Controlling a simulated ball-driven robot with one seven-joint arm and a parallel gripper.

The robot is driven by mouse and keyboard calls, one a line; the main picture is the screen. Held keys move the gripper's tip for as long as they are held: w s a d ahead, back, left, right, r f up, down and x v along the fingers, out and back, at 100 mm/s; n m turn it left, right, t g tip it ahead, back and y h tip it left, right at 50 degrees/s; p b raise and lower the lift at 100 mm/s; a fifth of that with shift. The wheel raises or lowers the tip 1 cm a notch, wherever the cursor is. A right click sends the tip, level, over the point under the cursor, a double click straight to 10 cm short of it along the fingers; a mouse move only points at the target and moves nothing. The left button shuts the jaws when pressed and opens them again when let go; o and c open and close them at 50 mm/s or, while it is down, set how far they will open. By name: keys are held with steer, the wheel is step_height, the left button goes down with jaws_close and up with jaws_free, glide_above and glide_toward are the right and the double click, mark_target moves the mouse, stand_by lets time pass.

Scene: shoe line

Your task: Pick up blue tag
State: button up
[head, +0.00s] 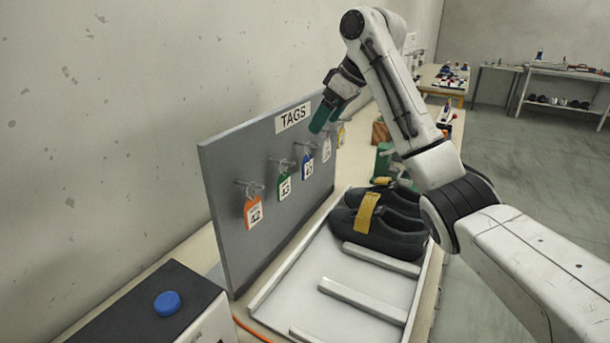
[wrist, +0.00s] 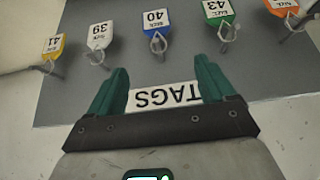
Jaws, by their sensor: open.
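The blue tag (head: 307,166) hangs on a hook of the grey tag board, between the green tag and the white tag. In the wrist view the blue tag (wrist: 156,19), marked 40, shows upside down near the top, with its ring on the hook. My gripper (head: 323,117) is open and empty, with green fingers, up by the TAGS label and above the row of tags. In the wrist view my gripper (wrist: 160,72) spreads its fingers apart, with the blue tag beyond them and apart from them.
Green (head: 284,186) and orange (head: 253,211) tags hang left of the blue one, white (head: 326,150) and yellow (head: 341,133) right. The grey board (head: 228,187) stands by the wall. Dark shoes (head: 372,232) sit in a white tray (head: 337,273). A black box with a blue button (head: 167,303) is front left.

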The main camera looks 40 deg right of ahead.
mark_target(308, 155)
steer(key=x, duration=1.2)
steer(key=shift+s+d+f, duration=0.2)
steer(key=shift+s+f, duration=0.1)
steer(key=shift+f, duration=0.15)
steer(key=shift+c, duration=0.4)
steer(key=c, duration=1)
